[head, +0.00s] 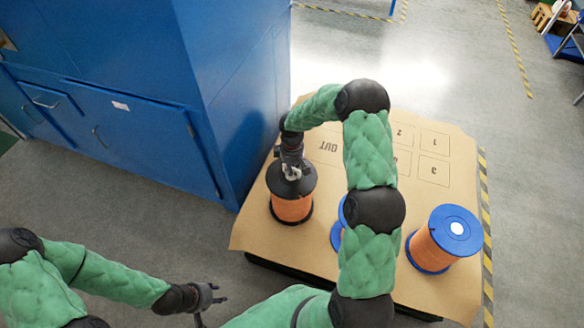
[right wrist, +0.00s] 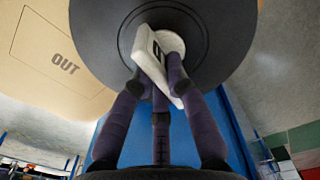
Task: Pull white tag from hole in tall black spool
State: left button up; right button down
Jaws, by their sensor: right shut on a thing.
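The tall black spool (head: 292,206), black-flanged and wound with orange, stands upright at the left side of the cardboard-topped table. In the right wrist view its black flange (right wrist: 232,30) fills the top, with a pale round hole area at its centre. The white tag (right wrist: 151,50) is tilted at that hole, and I cannot tell how deep its far end sits. My right gripper (right wrist: 160,80) is shut on the tag, its purple fingers around it; in the head view it is over the spool's top. My left gripper (head: 210,304) is open and empty, low left of the table.
A blue-flanged orange spool (head: 454,232) stands at the table's right. Another blue spool (head: 337,236) is mostly hidden behind my right arm. The cardboard top (head: 455,130) has printed numbered squares and OUT. A blue cabinet (head: 240,110) rises close to the table's left.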

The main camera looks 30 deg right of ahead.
jog(key=shift+r+p, duration=1.15)
jog(key=shift+r, duration=0.45)
dwell(0.7)
jog(key=shift+r+p, duration=1.4)
jog(key=shift+r, duration=0.6)
jog(key=s+a+r+m, duration=0.3)
jog(key=s+a, duration=0.1)
jog(key=a, duration=0.3)
jog(key=s+a+r+m, duration=0.3)
jog(key=a+r, duration=0.1)
jog(key=a, duration=0.4)
jog(key=shift+s+m, duration=0.3)
jog(key=shift+s, duration=0.1)
